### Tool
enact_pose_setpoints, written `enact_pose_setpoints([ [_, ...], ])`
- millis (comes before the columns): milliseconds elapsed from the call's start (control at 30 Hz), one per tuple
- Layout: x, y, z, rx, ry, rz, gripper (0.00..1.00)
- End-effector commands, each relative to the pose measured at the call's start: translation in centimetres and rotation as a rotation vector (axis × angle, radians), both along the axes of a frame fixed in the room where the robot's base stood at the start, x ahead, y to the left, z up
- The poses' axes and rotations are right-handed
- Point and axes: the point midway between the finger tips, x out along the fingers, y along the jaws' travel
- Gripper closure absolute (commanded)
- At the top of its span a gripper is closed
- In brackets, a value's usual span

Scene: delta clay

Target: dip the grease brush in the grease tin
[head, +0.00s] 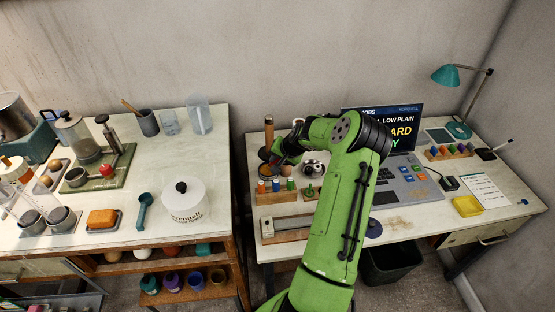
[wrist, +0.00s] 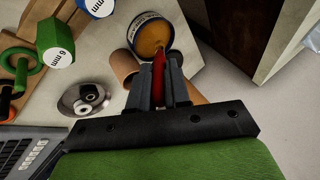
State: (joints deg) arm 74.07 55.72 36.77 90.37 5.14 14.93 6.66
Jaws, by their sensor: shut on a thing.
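The grease tin (wrist: 149,36) is round and open, with a blue-edged rim and orange-brown grease inside. It stands ahead of my gripper in the wrist view, and it shows partly in the head view (head: 264,155). My gripper (wrist: 162,72) is shut on a red-handled thing, which I take for the grease brush (wrist: 158,76). The brush points toward the tin, and its far end overlaps the near side of the rim and grease. I cannot tell whether its tip touches the grease. In the head view my gripper (head: 272,163) is small and dark beside the tin.
A wooden cylinder (wrist: 123,67) stands close left of the tin. A round metal part (wrist: 88,98) and a green hexagonal piece (wrist: 54,39) lie farther left. The laptop (head: 405,178) is right of my arm. A gap separates this desk from the left bench (head: 215,150).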

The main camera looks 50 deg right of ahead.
Motion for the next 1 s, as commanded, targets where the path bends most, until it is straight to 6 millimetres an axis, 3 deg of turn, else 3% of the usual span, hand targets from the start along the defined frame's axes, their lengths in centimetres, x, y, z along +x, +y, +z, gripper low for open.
enact_pose_setpoints([
  [533, 0.1, -0.1, 5.6, -0.003, -0.002, -0.001, 1.00],
  [1000, 0.1, 0.0, 5.7, -0.002, -0.003, -0.001, 1.00],
])
